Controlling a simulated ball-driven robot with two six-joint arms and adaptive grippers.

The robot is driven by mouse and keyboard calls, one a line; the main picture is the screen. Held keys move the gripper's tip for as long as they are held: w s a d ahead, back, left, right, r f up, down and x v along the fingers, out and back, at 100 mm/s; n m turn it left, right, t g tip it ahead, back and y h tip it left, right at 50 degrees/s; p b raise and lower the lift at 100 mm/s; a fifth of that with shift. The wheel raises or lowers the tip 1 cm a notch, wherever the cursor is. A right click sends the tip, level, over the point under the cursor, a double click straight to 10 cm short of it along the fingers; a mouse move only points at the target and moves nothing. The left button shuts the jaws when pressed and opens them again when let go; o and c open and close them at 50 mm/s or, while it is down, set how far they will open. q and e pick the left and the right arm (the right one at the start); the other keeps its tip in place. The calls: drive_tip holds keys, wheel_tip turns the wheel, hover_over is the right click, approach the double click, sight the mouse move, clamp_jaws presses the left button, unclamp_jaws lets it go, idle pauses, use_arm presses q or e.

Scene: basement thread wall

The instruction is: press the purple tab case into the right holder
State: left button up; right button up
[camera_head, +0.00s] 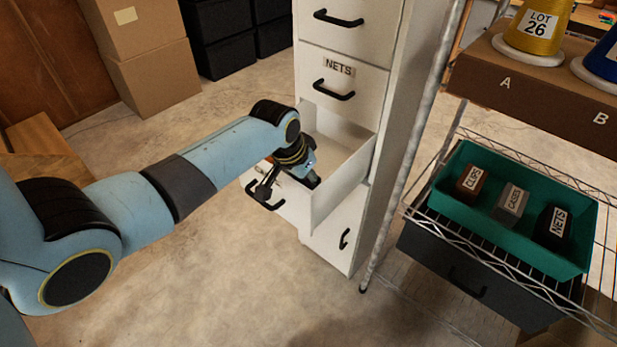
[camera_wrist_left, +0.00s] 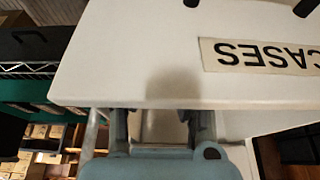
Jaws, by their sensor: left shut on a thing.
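No purple tab case can be made out in either view. My left gripper (camera_head: 291,178) is at the pulled-out drawer (camera_head: 343,183) below the NETS drawer (camera_head: 338,68). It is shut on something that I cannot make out. In the left wrist view my gripper (camera_wrist_left: 153,118) reaches to the edge of a white panel (camera_wrist_left: 120,60), and its fingertips are hidden there. That panel carries an upside-down CASES label (camera_wrist_left: 262,56). A green tray (camera_head: 463,217) on the rack holds a brown block (camera_head: 466,190), a grey block (camera_head: 505,213) and a black block (camera_head: 545,236), all labelled. My right gripper is not in view.
The wire rack (camera_head: 410,215) stands right of the white cabinet. A dark bin (camera_head: 430,250) sits under the tray. A yellow LOT 26 spool (camera_head: 530,40) stands on the brown shelf (camera_head: 500,75) above. Cardboard boxes (camera_head: 150,75) are at the back left. The floor in front is clear.

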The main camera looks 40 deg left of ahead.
use_arm(q)
drive_tip(key=shift+f, duration=0.35)
drive_tip(key=o, duration=0.9)
drive_tip(key=shift+c, duration=0.2)
